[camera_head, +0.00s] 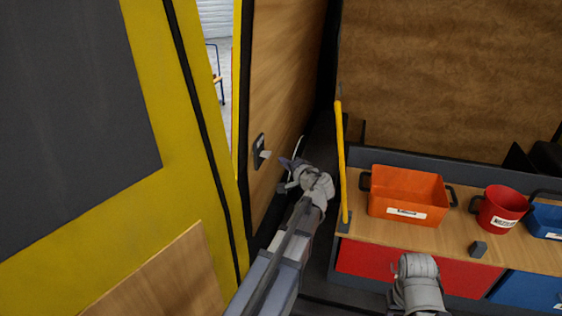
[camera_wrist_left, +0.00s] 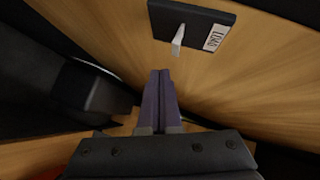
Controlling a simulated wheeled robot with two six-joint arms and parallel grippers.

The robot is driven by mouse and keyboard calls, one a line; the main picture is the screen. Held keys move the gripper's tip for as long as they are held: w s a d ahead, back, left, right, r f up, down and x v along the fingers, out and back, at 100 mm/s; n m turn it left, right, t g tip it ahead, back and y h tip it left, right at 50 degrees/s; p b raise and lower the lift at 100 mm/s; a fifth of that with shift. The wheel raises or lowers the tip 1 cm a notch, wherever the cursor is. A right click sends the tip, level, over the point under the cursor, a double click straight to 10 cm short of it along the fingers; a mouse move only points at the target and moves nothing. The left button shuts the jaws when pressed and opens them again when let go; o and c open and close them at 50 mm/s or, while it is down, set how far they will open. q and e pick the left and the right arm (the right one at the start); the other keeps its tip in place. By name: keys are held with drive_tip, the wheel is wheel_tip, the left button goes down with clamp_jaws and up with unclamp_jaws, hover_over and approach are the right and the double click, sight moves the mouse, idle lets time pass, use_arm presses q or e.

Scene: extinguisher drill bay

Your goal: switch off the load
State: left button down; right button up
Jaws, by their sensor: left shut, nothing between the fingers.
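The load switch (camera_wrist_left: 192,22) is a dark plate with a pale lever (camera_wrist_left: 178,40) and a white label that seems to read "LOAD". In the head view the switch (camera_head: 259,151) sits on the wooden wall panel, with its lever sticking out. My left gripper (camera_wrist_left: 160,75) is shut and empty, its fingertips just short of the lever and apart from it. In the head view the left gripper (camera_head: 284,162) is right of the switch and slightly lower. Part of my right arm shows at the bottom; its fingers are not visible.
A wooden bench (camera_head: 440,240) at the right carries an orange bin (camera_head: 405,190), a red mug (camera_head: 500,208), a blue container (camera_head: 546,218) and a small dark block (camera_head: 478,249). A yellow post (camera_head: 341,160) stands close right of my left gripper. A yellow door frame (camera_head: 180,170) is at left.

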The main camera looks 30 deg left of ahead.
use_arm(q)
drive_tip(key=s+d, duration=0.4)
drive_tip(key=d, duration=0.3)
drive_tip(key=shift+s+r+p, duration=0.35)
drive_tip(key=shift+s, duration=0.05)
drive_tip(key=shift+f, duration=0.1)
drive_tip(key=s+d+f+g+h+b, duration=0.4)
drive_tip(key=s+d+f+h, duration=0.1)
drive_tip(key=s+d+f, duration=0.5)
drive_tip(key=s+d+f+g+h+b, duration=0.4)
drive_tip(key=s+d+f+h, duration=0.2)
drive_tip(key=s+d+f, duration=0.5)
drive_tip(key=d+f, duration=0.3)
drive_tip(key=d, duration=0.3)
drive_tip(key=shift+s+d+f, duration=0.15)
drive_tip(key=shift+s+f, duration=0.05)
drive_tip(key=shift+f, duration=0.1)
